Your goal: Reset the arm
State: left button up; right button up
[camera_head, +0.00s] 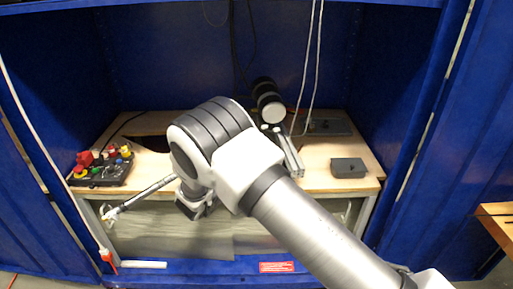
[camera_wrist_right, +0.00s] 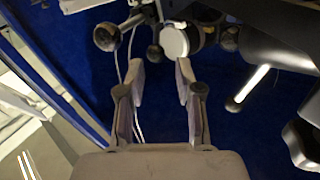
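My right arm (camera_head: 305,225) comes in from the lower right of the head view and reaches across the front of the workbench, bent at a large grey-and-white joint (camera_head: 210,135). In the right wrist view my right gripper (camera_wrist_right: 161,75) is open, with a clear gap between its two fingers and nothing held. A round pale disc and dark rounded parts (camera_wrist_right: 108,37) show beyond the fingertips; I cannot tell whether they touch. My left arm and gripper are not in view.
A control box with coloured buttons (camera_head: 102,166) sits at left, a small grey box (camera_head: 348,167) at right. Blue walls (camera_head: 385,100) enclose the bench; cables hang above.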

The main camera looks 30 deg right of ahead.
jog(key=shift+v, duration=1.75)
